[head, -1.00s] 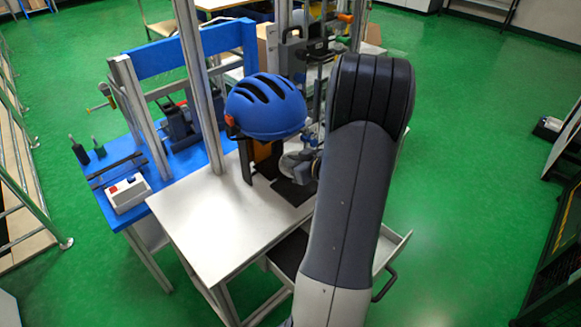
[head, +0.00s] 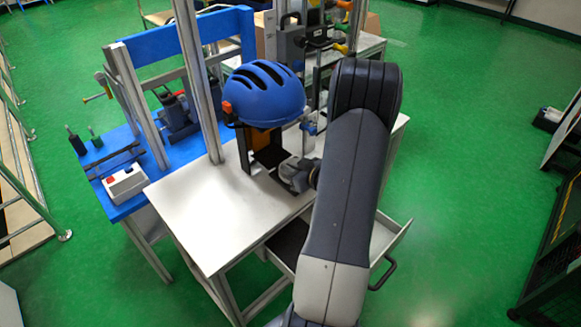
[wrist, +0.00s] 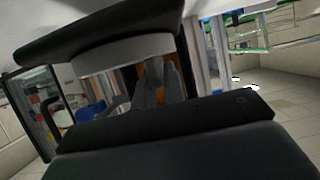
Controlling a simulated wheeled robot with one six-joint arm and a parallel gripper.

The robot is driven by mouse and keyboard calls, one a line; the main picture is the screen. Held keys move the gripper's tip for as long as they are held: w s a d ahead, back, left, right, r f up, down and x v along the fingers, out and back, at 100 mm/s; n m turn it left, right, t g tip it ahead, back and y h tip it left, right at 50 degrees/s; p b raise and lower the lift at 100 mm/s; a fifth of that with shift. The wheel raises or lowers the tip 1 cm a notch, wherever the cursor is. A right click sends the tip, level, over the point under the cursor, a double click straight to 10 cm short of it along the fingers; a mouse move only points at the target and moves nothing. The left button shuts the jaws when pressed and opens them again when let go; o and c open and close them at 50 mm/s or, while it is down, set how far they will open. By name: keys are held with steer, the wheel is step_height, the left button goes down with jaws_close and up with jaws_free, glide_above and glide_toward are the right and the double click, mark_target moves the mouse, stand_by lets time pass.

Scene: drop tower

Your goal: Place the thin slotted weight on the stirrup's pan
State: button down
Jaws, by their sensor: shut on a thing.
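My gripper (head: 288,173) is low over the white table, just right of the helmet stand, partly behind my own arm in the head view. In the wrist view, its dark fingers frame a pale grey curved band (wrist: 125,52), which looks like the edge of the thin slotted weight. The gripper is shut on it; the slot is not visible. Under the blue helmet (head: 264,95) stands a black bracket with an orange part (head: 261,138) and a dark plate (head: 268,156). I cannot make out the stirrup's pan clearly; the helmet and my arm cover much of that area.
The white table (head: 205,205) is clear at its front left. Metal uprights (head: 200,90) stand behind it. A blue bench (head: 130,205) with a switch box (head: 124,184) adjoins on the left. An open drawer (head: 290,245) juts out below the table.

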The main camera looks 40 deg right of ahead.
steer(key=c, duration=1.9)
jaws_free()
steer(key=shift+f, duration=0.15)
steer(key=o, duration=0.4)
steer(key=shift+s+r, duration=0.15)
steer(key=shift+r, duration=0.15)
steer(key=v, duration=1.1)
steer(key=shift+s+p, duration=0.3)
steer(key=shift+s, duration=0.1)
